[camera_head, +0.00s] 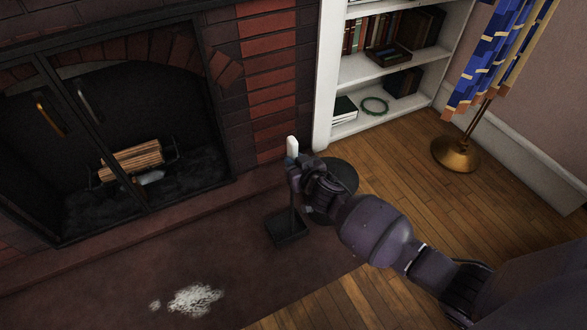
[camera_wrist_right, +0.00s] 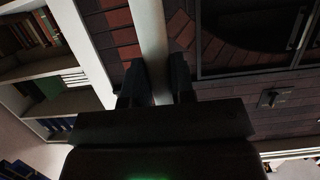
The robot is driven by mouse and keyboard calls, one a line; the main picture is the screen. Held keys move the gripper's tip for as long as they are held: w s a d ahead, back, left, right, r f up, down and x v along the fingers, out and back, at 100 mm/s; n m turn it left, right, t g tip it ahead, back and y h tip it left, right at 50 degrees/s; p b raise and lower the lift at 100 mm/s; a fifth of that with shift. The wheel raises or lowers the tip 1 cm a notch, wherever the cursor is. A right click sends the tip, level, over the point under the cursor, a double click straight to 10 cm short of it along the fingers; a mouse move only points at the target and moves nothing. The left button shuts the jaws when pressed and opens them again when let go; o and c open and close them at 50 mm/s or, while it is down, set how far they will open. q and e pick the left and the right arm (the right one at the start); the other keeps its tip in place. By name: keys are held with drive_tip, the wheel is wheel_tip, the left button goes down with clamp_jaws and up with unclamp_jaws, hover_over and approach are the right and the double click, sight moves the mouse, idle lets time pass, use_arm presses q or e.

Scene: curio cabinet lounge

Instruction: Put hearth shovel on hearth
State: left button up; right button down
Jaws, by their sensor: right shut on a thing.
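The hearth shovel has a pale handle (camera_head: 292,147) and a dark flat pan (camera_head: 287,229). My right gripper (camera_head: 296,170) is shut on it just below the handle's top, and the shovel hangs upright. In the wrist view, the pale handle (camera_wrist_right: 150,40) runs between the two fingers (camera_wrist_right: 156,85). The pan is over the right part of the brown hearth (camera_head: 130,270); I cannot tell whether it touches. My gripper hides part of the shaft. My left gripper is not in view.
White ash (camera_head: 195,299) lies on the hearth. A dark round base (camera_head: 342,176) stands just behind my right gripper. The fireplace (camera_head: 150,100) with glass doors is at left. A bookshelf (camera_head: 385,68) and a brass stand (camera_head: 457,154) with a blue flag are at right.

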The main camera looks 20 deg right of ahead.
wheel_tip(320, 180, down, 3)
drive_tip(key=shift+r+b, duration=0.15)
drive_tip(key=shift+b, duration=0.25)
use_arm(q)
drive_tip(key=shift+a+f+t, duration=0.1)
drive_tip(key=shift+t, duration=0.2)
use_arm(e)
drive_tip(key=shift+r, duration=0.15)
drive_tip(key=shift+f, duration=0.2)
drive_tip(key=c, duration=1)
unclamp_jaws()
drive_tip(key=shift+o, duration=0.2)
